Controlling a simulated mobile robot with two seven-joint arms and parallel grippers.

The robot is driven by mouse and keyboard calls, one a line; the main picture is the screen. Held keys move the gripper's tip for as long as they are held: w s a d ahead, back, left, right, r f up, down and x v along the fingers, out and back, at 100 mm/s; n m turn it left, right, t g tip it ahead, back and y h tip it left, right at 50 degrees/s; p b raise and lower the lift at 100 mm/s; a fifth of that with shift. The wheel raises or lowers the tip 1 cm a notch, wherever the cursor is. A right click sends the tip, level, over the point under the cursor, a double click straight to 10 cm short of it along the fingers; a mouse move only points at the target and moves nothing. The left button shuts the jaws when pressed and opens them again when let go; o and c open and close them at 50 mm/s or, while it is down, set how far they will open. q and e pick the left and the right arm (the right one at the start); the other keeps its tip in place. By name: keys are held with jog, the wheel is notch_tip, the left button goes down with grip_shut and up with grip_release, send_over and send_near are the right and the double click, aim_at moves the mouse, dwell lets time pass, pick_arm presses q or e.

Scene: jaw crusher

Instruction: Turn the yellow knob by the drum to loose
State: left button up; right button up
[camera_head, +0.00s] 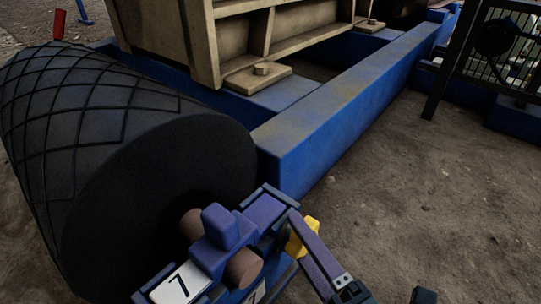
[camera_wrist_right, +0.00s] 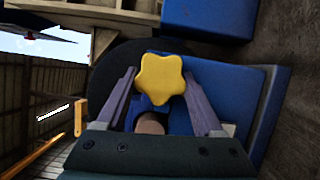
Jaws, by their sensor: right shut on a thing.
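The yellow knob (camera_head: 300,237) sits on the side of the blue bearing block next to the black drum (camera_head: 60,130). In the right wrist view the knob (camera_wrist_right: 160,78) is a star shape with rounded lobes. My right gripper (camera_head: 308,238) has its purple fingers on either side of it, shut on the knob. In the head view one finger covers part of the knob. No pointer or loose marking can be read. My left gripper is not in view.
A white plate marked 7 (camera_head: 181,286) is on the bearing mount. A blue frame beam (camera_head: 340,105) runs away behind the drum, under the beige crusher body (camera_head: 190,40). A dark mesh guard (camera_head: 495,50) stands at the upper right. Bare ground lies open at the right.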

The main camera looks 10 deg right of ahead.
jog(key=o, duration=1.4)
jog(key=shift+s, duration=0.1)
jog(key=p+v, duration=0.1)
jog(key=v, duration=0.9)
jog(key=shift+d, duration=0.1)
